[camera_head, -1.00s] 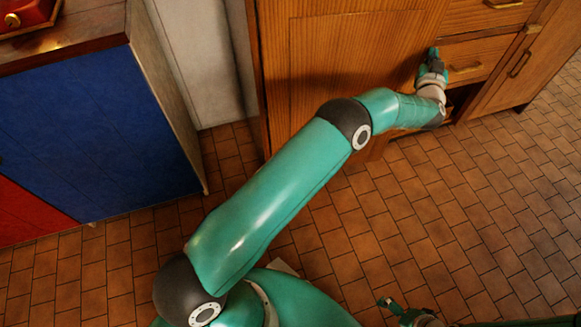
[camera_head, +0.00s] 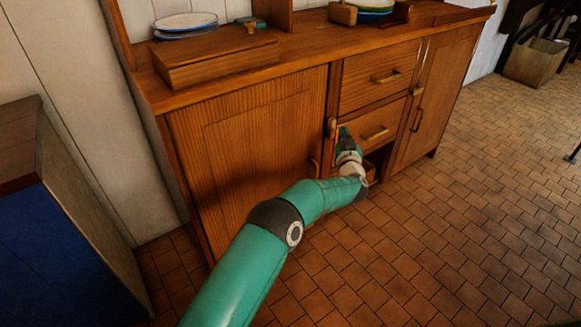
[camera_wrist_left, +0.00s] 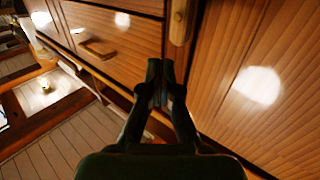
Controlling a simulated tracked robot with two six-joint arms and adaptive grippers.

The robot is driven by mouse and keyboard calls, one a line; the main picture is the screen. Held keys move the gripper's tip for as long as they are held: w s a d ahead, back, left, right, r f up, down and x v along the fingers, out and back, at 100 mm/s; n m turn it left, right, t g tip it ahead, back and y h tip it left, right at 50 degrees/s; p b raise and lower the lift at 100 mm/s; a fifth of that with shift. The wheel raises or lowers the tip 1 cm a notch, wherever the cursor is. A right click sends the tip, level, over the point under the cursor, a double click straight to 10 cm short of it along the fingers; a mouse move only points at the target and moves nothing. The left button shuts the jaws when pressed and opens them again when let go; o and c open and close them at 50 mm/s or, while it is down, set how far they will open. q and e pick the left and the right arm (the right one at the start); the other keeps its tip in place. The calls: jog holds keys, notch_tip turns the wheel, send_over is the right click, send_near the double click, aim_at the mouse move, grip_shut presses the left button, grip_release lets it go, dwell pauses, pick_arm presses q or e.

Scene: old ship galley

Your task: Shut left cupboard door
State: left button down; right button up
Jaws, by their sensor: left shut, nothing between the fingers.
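The left cupboard door (camera_head: 250,135) is a wide wooden panel at the left of the sideboard in the head view. It looks flush or nearly flush with the front; a small gap cannot be ruled out. The door panel also fills the right of the left wrist view (camera_wrist_left: 265,85). My left gripper (camera_head: 345,136) is shut and empty, beside the door's right edge and in front of the lower drawer. Its closed fingers show in the left wrist view (camera_wrist_left: 160,80). Contact with the wood cannot be told. My right gripper is out of view.
A wooden latch (camera_head: 332,127) sits on the post beside the door. The upper drawer (camera_head: 365,78) and lower drawer (camera_head: 352,122) are right of it, with a dark opening below. The right cupboard door (camera_head: 440,90) looks shut. A blue cabinet (camera_head: 50,250) stands at left.

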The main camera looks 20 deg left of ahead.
pick_arm(q)
jog(key=s+d+p, duration=0.2)
jog(key=s+d, duration=0.4)
jog(key=d, duration=0.3)
jog(key=a+f+g+y, duration=0.15)
jog(key=a+f, duration=0.35)
jog(key=a, duration=0.8)
jog(key=s+a+f+m+g+h, duration=0.2)
jog(key=s+a+f, duration=0.1)
jog(key=s+f, duration=0.4)
jog(key=s+d+f+m+g+h, duration=0.1)
jog(key=s+d+f+g+h, duration=0.15)
jog(key=s+f, duration=0.6)
jog(key=s+d+f+g+h, duration=0.1)
jog(key=s+f+g+h, duration=0.4)
jog(key=s, duration=0.7)
jog(key=s+d+f+g+h, duration=0.1)
jog(key=s+d+g, duration=0.25)
jog(key=s, duration=0.65)
jog(key=s+d+f+g+h, duration=0.15)
jog(key=s+d, duration=0.25)
jog(key=s, duration=0.6)
notch_tip(320, 180, up, 26)
jog(key=p, duration=2.5)
jog(key=shift+w+n, duration=0.15)
jog(key=shift+n, duration=0.25)
